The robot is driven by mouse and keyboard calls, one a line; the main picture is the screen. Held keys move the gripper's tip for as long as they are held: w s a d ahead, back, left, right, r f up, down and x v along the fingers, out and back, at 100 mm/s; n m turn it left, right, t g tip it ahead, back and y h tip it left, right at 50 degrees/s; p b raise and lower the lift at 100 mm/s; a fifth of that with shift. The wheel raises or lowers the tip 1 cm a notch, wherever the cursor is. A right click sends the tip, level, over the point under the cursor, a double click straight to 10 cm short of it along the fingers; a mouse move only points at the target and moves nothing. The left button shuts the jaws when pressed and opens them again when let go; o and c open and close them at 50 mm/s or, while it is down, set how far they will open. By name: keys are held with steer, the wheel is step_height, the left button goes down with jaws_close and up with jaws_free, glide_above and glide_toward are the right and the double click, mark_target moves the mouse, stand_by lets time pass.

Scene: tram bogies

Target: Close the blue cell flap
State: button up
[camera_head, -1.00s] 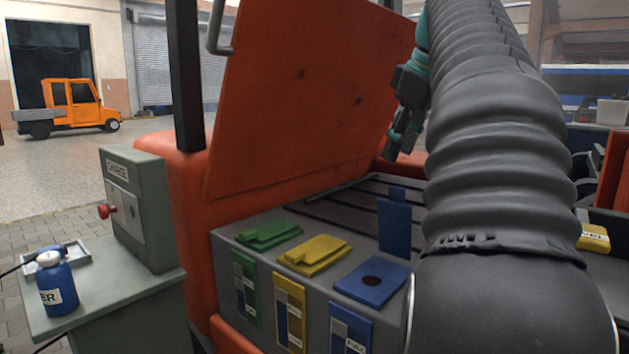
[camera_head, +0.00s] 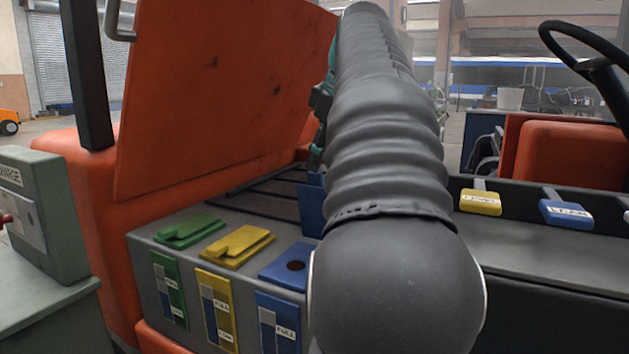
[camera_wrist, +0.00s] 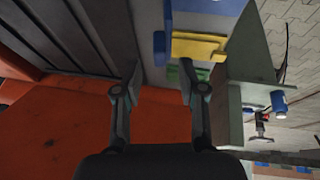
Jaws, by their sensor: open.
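The blue cell flap (camera_head: 312,207) stands raised behind the blue cell top (camera_head: 285,265), which has a dark round hole. My arm hides the right part of both in the head view. My gripper (camera_head: 317,155) is above and behind the cells, partly hidden by my arm. In the wrist view my gripper (camera_wrist: 157,88) is open, with nothing between its fingers. Blue parts of the blue cell (camera_wrist: 207,8) show at the top edge there; I cannot tell which part is the flap.
The green flap (camera_head: 189,231) and yellow flap (camera_head: 238,246) lie flat to the left. The orange cover (camera_head: 215,90) stands open behind the cells. A grey charge box (camera_head: 50,215) is at left. Yellow (camera_head: 481,201) and blue (camera_head: 566,212) labelled tabs are at right.

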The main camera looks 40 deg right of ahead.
mark_target(314, 174)
steer(key=x, duration=0.4)
steer(key=shift+w+f+b, duration=0.15)
steer(key=shift+f+b, duration=0.25)
jaws_close()
